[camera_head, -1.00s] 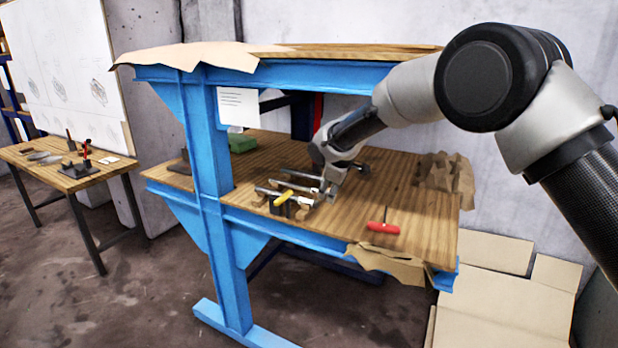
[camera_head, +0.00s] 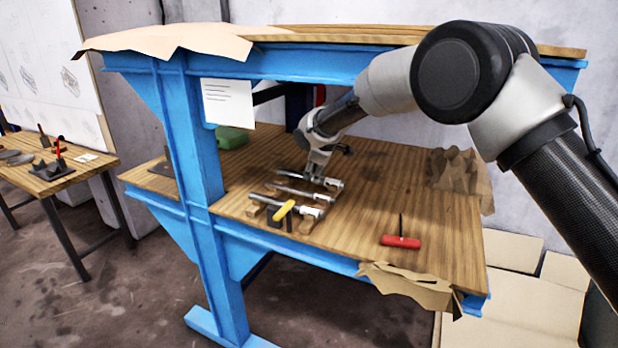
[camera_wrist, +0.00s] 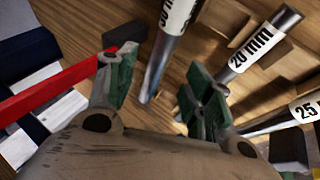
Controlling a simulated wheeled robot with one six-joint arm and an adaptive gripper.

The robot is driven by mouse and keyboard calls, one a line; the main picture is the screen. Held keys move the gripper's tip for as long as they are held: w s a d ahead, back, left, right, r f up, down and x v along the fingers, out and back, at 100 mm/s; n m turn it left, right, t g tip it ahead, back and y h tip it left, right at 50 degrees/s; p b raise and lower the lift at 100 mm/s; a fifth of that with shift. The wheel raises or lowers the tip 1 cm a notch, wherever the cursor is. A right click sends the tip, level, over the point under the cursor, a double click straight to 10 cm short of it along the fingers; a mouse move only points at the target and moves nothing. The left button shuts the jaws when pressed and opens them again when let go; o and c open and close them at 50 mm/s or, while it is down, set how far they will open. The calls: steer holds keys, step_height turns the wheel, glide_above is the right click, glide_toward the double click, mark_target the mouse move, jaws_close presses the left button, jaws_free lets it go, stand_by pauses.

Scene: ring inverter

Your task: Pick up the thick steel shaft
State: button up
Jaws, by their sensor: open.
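Several steel shafts lie side by side on the workbench. In the wrist view, one shaft (camera_wrist: 161,58) has a partly cut-off label that seems to read 30 mm; it looks the thickest. A 20 mm shaft (camera_wrist: 262,45) and a 25 mm shaft (camera_wrist: 285,117) lie to its right. In the head view, the farthest shaft (camera_head: 328,182) is right by my gripper (camera_head: 317,173). My gripper, also in the wrist view (camera_wrist: 160,80), is open and empty. The thick shaft's lower end shows between its green-padded fingers; I cannot tell the height gap.
A yellow-handled tool (camera_head: 284,209) lies by the nearest shaft, and a red-handled tool (camera_head: 400,242) to the right. Crumpled brown paper (camera_head: 457,170) is at the bench's right. The upper shelf (camera_head: 330,38) and blue post (camera_head: 190,150) bound the space. Bench middle is clear.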

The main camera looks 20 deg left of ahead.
mark_target(312, 175)
steer(key=x, duration=0.5)
steer(key=shift+w+a+f, duration=0.15)
steer(key=shift+f, duration=0.1)
jaws_close()
steer(key=shift+r, duration=0.2)
